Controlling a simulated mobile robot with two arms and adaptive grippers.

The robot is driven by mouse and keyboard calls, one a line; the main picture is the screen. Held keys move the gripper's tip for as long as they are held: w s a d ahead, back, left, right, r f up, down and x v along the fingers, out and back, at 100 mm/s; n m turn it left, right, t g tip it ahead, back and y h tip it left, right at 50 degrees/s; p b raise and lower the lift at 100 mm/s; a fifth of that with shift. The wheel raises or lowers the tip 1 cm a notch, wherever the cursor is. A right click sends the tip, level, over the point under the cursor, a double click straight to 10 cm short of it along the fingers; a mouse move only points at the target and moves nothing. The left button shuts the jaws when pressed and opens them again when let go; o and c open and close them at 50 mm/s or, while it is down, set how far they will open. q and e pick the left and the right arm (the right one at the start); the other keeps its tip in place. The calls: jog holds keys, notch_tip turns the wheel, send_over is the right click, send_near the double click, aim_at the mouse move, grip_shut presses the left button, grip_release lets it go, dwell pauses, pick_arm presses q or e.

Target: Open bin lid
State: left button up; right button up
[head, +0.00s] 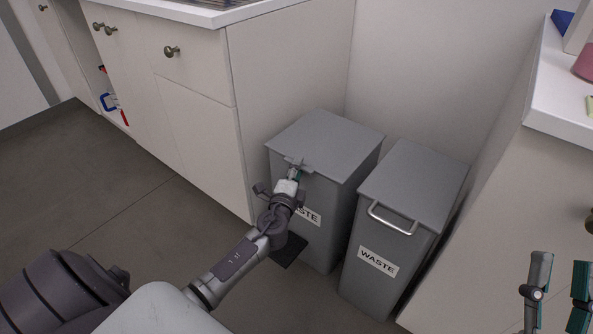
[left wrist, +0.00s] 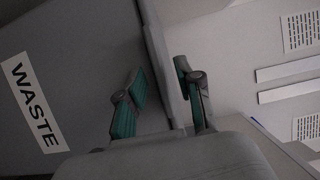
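Two grey bins marked WASTE stand side by side. The left bin (head: 336,225) has its flat lid (head: 325,142) down. My left gripper (head: 297,170) is at the front edge of this lid. In the left wrist view, its fingers (left wrist: 162,88) stand on either side of the lid's edge (left wrist: 172,75). A gap shows between one finger and the edge, so the gripper looks open around it. The right bin (head: 385,285) also has its lid (head: 415,180) down, with a metal handle (head: 393,220) at the front. My right gripper (head: 560,268) is open and empty at lower right.
A white cabinet (head: 285,65) stands close on the left of the bins. A white counter (head: 560,110) is on the right. A wall is behind. A dark flat piece (head: 288,252) lies low before the left bin. The floor (head: 90,190) at left is clear.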

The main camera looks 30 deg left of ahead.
pick_arm(q)
grip_shut()
dwell(0.4)
